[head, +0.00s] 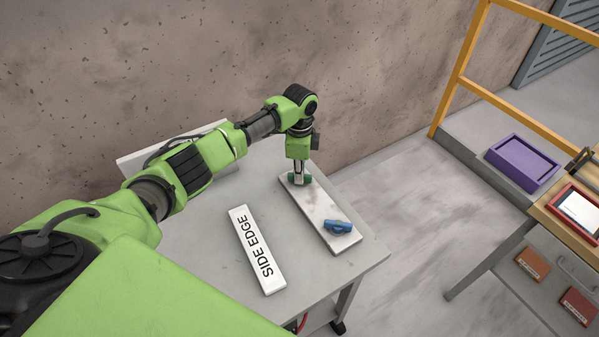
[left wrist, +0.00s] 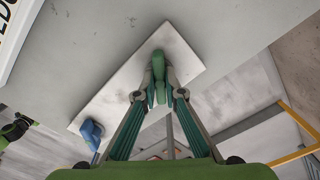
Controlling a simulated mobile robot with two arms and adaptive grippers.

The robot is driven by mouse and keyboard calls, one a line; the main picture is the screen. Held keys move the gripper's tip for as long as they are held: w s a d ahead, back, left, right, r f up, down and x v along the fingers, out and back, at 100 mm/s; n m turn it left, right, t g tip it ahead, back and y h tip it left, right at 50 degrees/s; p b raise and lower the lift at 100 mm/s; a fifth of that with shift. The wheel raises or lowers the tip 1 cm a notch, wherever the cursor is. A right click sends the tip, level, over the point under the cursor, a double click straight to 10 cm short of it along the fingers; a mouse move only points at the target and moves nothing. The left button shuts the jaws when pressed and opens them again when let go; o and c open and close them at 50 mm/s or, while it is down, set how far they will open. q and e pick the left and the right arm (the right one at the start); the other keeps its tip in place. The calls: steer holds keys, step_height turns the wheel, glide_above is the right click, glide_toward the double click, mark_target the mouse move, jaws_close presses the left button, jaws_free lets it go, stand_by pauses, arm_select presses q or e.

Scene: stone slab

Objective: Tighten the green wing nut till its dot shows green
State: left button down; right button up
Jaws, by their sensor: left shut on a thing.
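The green wing nut (head: 306,179) sits at the far end of a pale board (head: 312,208) on the grey table (head: 205,270). My left gripper (head: 299,175) comes down on it from above. In the left wrist view the two fingertips (left wrist: 158,84) are shut on the green wing nut (left wrist: 158,64), one on each side. A blue wing nut (head: 338,227) sits at the board's near end and also shows in the left wrist view (left wrist: 91,134). I cannot make out any dot by the green nut.
A white bar marked "SIDE EDGE" (head: 256,246) lies left of the board. A stone wall (head: 350,60) rises behind the table. To the right are a purple tray (head: 523,163), a yellow rail (head: 455,80) and a wooden-topped bench. The table's front left is clear.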

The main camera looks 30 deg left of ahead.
arm_select(q)
steer(key=shift+m, duration=0.4)
steer(key=c, duration=2.1)
jaws_free()
steer(key=shift+c, duration=0.2)
step_height(320, 180, up, 12)
steer(key=shift+d, duration=0.1)
